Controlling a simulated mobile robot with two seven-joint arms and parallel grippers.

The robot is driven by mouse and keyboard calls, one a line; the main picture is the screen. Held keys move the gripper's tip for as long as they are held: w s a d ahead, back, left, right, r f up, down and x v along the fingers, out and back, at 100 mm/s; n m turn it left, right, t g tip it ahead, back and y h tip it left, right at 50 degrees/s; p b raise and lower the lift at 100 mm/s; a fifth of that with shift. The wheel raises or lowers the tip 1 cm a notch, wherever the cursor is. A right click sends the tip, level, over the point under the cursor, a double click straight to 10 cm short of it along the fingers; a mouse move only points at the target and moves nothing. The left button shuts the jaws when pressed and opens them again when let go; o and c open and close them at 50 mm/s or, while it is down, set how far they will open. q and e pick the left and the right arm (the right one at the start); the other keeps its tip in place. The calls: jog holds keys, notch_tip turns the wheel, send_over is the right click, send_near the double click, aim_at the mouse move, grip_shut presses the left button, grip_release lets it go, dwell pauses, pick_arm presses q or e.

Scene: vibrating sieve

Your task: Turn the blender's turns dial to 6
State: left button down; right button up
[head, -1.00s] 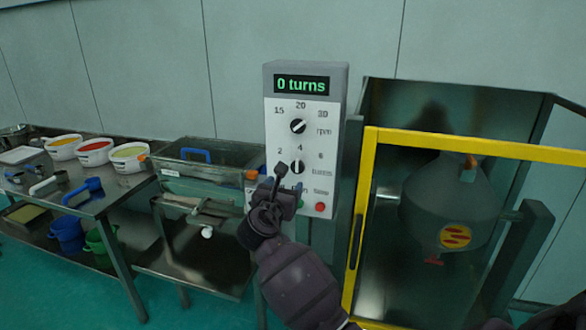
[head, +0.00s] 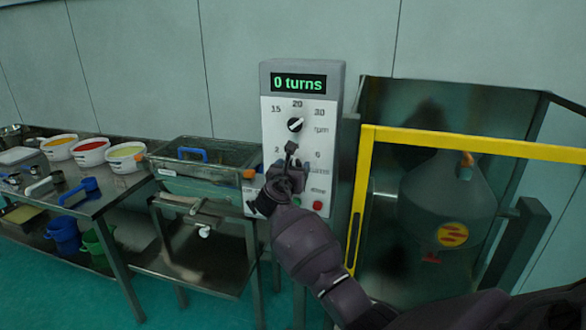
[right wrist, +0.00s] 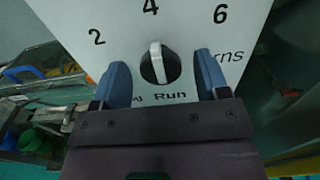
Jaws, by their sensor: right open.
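The blender's control panel (head: 301,110) is a white-faced box on a post, and its display (head: 298,83) reads "0 turns". The turns dial (right wrist: 160,63) is a black knob with a white pointer bar. In the right wrist view the bar points up, close to the 4, with 2 to its left and 6 to its right. My right gripper (right wrist: 158,82) is open, its blue fingers on either side of the dial with gaps to it. In the head view my right gripper (head: 285,172) hides the turns dial. My left gripper is not in view.
The rpm dial (head: 295,125) sits above the turns dial, and a red button (head: 318,205) is low on the panel. A yellow guard frame (head: 480,147) encloses the grey blender vessel (head: 450,205) at right. A steel table (head: 110,200) with tubs stands at left.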

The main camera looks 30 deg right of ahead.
jog(key=shift+d, duration=0.1)
jog(key=c, duration=0.9)
jog(key=shift+d+f+m, duration=0.1)
jog(key=shift+m, duration=4.9)
